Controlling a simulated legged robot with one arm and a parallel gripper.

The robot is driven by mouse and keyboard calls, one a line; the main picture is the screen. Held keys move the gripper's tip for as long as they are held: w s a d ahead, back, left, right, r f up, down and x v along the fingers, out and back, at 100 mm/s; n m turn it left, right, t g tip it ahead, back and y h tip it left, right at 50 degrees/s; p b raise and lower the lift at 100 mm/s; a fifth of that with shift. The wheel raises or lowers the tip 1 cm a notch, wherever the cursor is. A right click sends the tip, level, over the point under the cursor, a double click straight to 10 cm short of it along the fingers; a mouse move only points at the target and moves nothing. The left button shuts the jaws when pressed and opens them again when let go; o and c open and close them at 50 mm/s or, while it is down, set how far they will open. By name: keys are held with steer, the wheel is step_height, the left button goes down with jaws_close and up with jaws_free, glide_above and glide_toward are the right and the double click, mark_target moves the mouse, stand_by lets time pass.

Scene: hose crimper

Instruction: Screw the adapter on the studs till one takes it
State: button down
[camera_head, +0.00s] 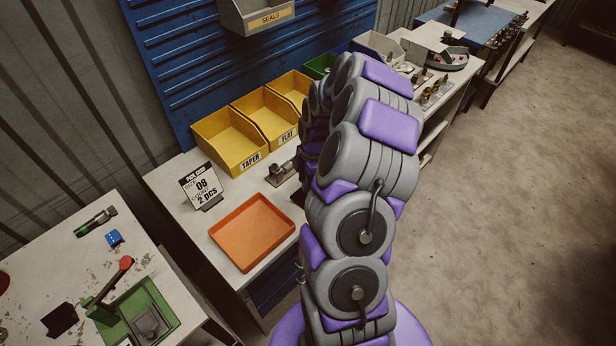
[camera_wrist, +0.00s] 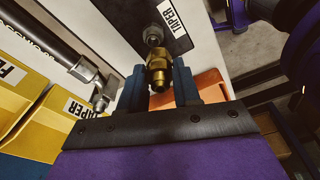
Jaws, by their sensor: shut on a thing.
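My gripper (camera_wrist: 158,78) is shut on a brass adapter (camera_wrist: 159,72), held between its two blue fingers in the wrist view. Another grey metal fitting (camera_wrist: 84,70) lies to the left. In the head view a grey fitting (camera_head: 284,172) shows on the bench beside my arm. My arm hides the gripper and adapter there.
Yellow bins marked TAPER (camera_head: 227,138) and FLAT (camera_head: 268,120) stand along the back. An orange tray (camera_head: 250,268) and a card reading 08, 2 pcs (camera_head: 202,186) are on the bench (camera_head: 175,190). A green press (camera_head: 135,310) stands at lower left. The right floor is clear.

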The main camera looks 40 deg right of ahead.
steer(key=shift+d+f, duration=0.15)
steer(key=shift+d, duration=0.55)
steer(key=shift+d+f, duration=0.15)
steer(key=shift+d, duration=0.55)
steer(key=shift+a+r, duration=0.15)
steer(key=shift+a, duration=0.65)
steer(key=shift+a+r, duration=0.1)
steer(key=shift+a, duration=0.65)
steer(key=shift+d+f, duration=0.15)
steer(key=shift+d, duration=0.65)
steer(key=shift+d, duration=0.15)
steer(key=shift+d, duration=0.2)
steer(key=shift+a+f, duration=0.1)
steer(key=shift+f, duration=0.05)
steer(key=shift+a+f, duration=0.15)
steer(key=shift+f, duration=0.1)
